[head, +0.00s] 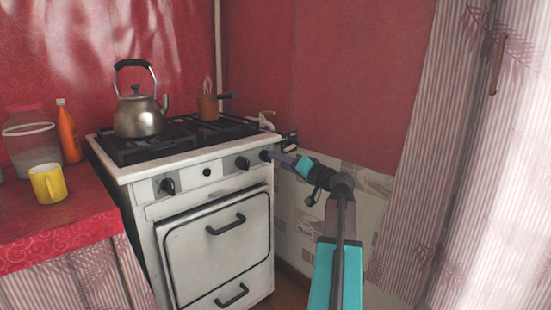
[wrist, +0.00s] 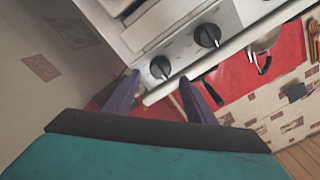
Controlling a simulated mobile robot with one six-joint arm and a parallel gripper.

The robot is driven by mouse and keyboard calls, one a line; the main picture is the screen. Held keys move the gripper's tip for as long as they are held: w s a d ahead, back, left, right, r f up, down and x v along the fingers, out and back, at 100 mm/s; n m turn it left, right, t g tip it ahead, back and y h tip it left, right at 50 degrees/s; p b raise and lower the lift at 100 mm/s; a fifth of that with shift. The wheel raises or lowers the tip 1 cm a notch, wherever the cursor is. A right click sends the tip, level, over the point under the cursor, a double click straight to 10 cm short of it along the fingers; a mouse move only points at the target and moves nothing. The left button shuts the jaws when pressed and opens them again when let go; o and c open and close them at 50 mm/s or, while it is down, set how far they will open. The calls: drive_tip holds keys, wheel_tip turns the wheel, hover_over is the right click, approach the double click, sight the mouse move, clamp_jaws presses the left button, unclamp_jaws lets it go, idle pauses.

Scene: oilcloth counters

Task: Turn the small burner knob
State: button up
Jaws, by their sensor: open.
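The white stove (head: 215,200) has a front panel with several dark round knobs. The rightmost knob (head: 264,155) is at the panel's right end, partly hard to make out behind my fingertips. A second knob (head: 242,163) is just to its left, and another knob (head: 168,186) is at the left end. My gripper (head: 271,155) is open in front of the rightmost knob. In the wrist view, my purple fingers (wrist: 160,82) are apart and empty, with one knob (wrist: 160,67) in line between their tips. Contact cannot be told. No visible marking names the small burner.
A kettle (head: 138,115) and a small copper pot (head: 208,107) stand on the stove top. A red counter (head: 60,225) with a yellow mug (head: 48,184) is at the left. A tiled wall (head: 365,185) is close on the right, beside my arm.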

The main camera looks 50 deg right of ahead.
drive_tip(key=s+p, duration=0.2)
drive_tip(key=s, duration=0.7)
drive_tip(key=shift+s+a, duration=0.15)
drive_tip(key=shift+a, duration=0.2)
